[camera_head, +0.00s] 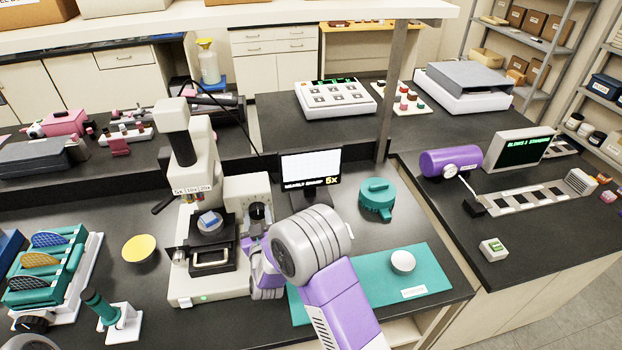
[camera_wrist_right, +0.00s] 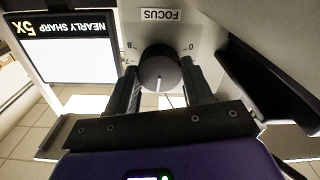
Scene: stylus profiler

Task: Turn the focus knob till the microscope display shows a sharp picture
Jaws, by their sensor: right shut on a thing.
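My right gripper (camera_wrist_right: 161,85) is shut on the knob, one dark finger on each side. In the head view my right gripper (camera_head: 256,240) is partly hidden by my wrist.
A teal mat (camera_head: 430,262) with a white round container (camera_head: 402,262) lies right of my right arm. A yellow disc (camera_head: 139,248) and a rack of colored discs (camera_head: 50,270) are at the left.

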